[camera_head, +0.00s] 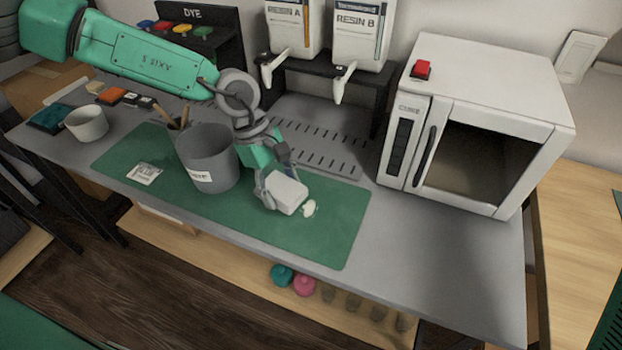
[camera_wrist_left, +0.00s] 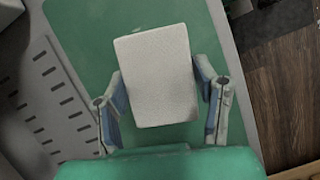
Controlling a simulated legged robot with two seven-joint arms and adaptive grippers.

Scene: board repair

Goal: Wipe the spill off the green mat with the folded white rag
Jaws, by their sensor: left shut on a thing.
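The green mat (camera_head: 335,228) lies on the grey workbench. The folded white rag (camera_head: 286,196) is a pale block at the mat's middle right. My left gripper (camera_head: 268,188) is shut on the rag, low over the mat; I cannot tell whether the rag touches it. The left wrist view shows the rag (camera_wrist_left: 155,75) between the two fingers of the gripper (camera_wrist_left: 160,95). A small whitish spill (camera_head: 310,208) shows on the mat just right of the rag. The rag may hide part of it. My right gripper is not in view.
A grey bucket (camera_head: 208,160) stands on the mat left of the gripper. A label card (camera_head: 145,174) lies at the mat's left. A white oven (camera_head: 480,130) stands at the right, resin dispensers (camera_head: 362,35) at the back. The bench's front right (camera_head: 440,260) is clear.

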